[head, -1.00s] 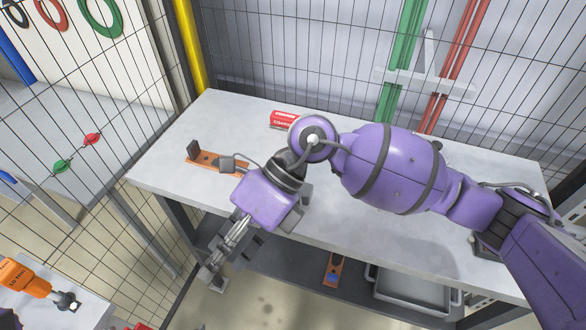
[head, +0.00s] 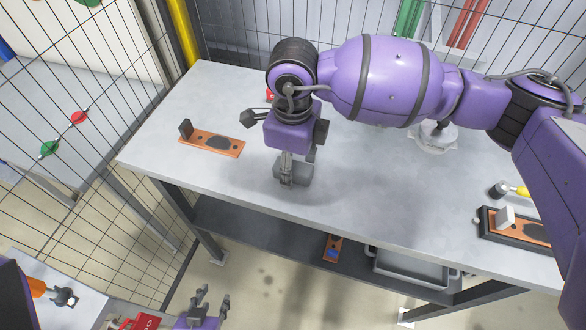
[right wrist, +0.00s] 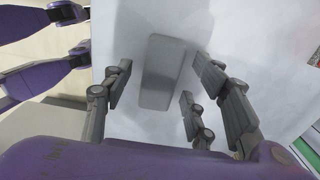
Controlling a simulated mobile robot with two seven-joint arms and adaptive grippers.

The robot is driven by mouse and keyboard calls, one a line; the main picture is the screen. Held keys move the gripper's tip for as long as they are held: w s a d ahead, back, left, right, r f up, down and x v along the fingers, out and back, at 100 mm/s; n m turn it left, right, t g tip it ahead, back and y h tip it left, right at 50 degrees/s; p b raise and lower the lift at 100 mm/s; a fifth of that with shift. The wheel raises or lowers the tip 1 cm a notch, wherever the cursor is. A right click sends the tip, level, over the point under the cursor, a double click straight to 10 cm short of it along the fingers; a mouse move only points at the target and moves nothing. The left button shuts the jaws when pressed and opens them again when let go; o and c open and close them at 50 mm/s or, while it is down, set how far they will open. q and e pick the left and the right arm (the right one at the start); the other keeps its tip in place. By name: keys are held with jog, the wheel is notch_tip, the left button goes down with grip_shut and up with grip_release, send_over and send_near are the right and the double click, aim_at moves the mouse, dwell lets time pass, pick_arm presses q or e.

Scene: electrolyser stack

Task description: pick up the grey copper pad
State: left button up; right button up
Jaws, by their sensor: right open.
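A grey, rounded, block-like pad (right wrist: 160,75) lies on the pale tabletop in the right wrist view. It shows between the spread fingers of my right gripper (right wrist: 150,100), with clear gaps on both sides. In the head view the grey pad (head: 304,173) is partly hidden by my right gripper (head: 287,178), which points down over the front-middle of the table. I cannot tell its height above the table. My left gripper (head: 211,302) is at the bottom edge of the head view, fingers apart and empty, away from the table.
A copper plate (head: 228,147) with a dark oval patch and upright block lies left on the table (head: 350,215). A black tray (head: 485,222) with a copper piece and white block is at right. A red box (head: 269,95) is mostly hidden. Wire fencing stands behind.

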jog(key=shift+f, duration=0.45)
jog(key=c, duration=1.2)
jog(key=shift+c, duration=0.2)
jog(key=shift+r, duration=0.45)
notch_tip(320, 180, up, 2)
jog(key=shift+r, duration=0.15)
jog(key=s+d+r, duration=0.1)
jog(key=s+r, duration=0.8)
jog(key=s, duration=0.5)
jog(key=shift+r, duration=0.4)
